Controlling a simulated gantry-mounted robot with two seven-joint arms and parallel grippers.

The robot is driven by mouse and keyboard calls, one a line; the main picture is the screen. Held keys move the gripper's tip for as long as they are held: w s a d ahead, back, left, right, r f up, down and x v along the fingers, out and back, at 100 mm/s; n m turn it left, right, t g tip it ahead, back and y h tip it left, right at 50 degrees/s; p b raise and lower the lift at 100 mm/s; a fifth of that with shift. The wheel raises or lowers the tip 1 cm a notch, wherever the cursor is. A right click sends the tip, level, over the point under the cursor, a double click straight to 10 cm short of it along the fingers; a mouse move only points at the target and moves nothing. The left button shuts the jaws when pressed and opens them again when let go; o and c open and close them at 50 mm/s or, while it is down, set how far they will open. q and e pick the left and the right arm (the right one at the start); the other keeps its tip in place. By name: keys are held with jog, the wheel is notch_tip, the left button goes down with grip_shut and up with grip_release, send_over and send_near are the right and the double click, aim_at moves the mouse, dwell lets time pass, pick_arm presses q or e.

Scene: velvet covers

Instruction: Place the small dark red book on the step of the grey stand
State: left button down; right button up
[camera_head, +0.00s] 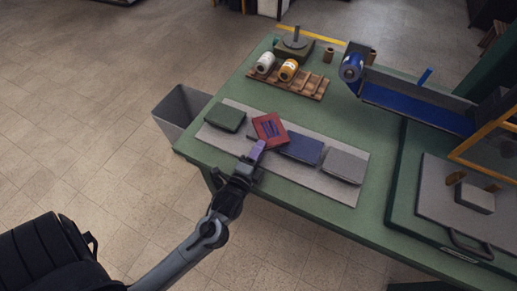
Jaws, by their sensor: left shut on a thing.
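The small dark red book (269,130), with blue marks on its cover, is tilted above the row of books on the pale grey mat (228,141). My left gripper (258,149), with a purple part at its tip, reaches in from the near edge and is shut on the book's near edge. The fingertips are small, so the exact grip is hard to see. At the right, a grey block (476,198) stands on a grey board (438,204); I cannot tell whether this is the grey stand or make out a step. My right gripper is out of view.
A green book (225,117) lies left of the red one; a blue book (301,148) and a grey book (345,165) lie right. Thread spools (288,70) sit on a wooden rack behind. A blue trough (417,106) and yellow frame stand right. A grey bin (181,107) stands left.

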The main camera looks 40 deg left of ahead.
pick_arm(q)
jog(key=c, duration=1.1)
grip_release()
jog(key=shift+f, duration=0.1)
jog(key=shift+o, duration=0.2)
jog(key=shift+r, duration=0.4)
jog(key=p+v, duration=0.2)
jog(key=v, duration=1)
